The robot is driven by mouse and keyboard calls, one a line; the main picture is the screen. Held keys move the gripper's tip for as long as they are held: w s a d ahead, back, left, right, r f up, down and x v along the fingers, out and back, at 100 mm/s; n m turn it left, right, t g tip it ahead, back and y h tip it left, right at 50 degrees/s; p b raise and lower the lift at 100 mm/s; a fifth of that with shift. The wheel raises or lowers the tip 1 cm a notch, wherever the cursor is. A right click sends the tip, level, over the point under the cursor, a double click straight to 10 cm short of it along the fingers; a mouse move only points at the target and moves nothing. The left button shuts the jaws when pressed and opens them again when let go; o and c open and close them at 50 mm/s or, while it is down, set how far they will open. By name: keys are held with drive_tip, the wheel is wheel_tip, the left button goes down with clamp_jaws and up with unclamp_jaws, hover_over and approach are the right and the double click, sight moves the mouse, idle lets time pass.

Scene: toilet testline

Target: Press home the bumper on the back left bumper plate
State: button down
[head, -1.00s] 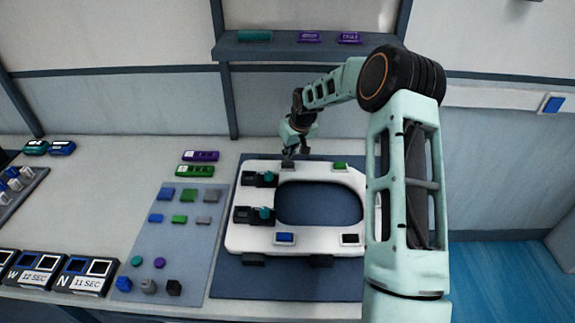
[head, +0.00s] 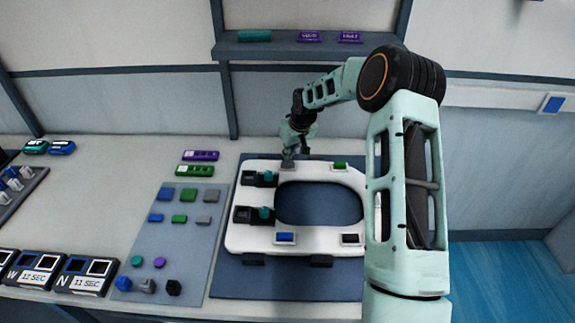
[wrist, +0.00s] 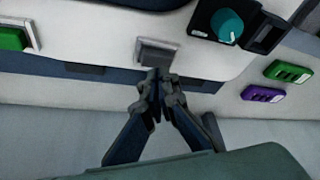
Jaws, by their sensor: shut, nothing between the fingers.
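The white toilet seat (head: 240,239) lies on a dark blue mat. A grey bumper (wrist: 157,53) sits on the back left plate at the seat's back edge; how deep it sits I cannot tell. My gripper (wrist: 157,82) is shut and empty, its fingertips at the near edge of that bumper in the wrist view. In the head view my gripper (head: 288,163) is right over the back left corner and hides most of the bumper. Whether the fingertips touch it I cannot tell. A green bumper (head: 340,166) is at the back right, and a blue one (head: 285,238) at the front left.
Two black hinge blocks with teal knobs (head: 266,212) stand on the seat's left side, close to my gripper. Left of the seat is a blue-grey mat (head: 172,245) with several coloured parts. Purple (head: 201,156) and green (head: 194,171) labelled blocks lie behind that mat.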

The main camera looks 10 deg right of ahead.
sight(288, 163)
drive_tip(key=shift+f+b, duration=0.7)
drive_tip(key=shift+f, duration=0.35)
idle(0.5)
drive_tip(key=shift+r, duration=0.15)
wheel_tip(288, 163, up, 8)
drive_tip(key=p, duration=0.4)
idle(0.4)
idle(0.4)
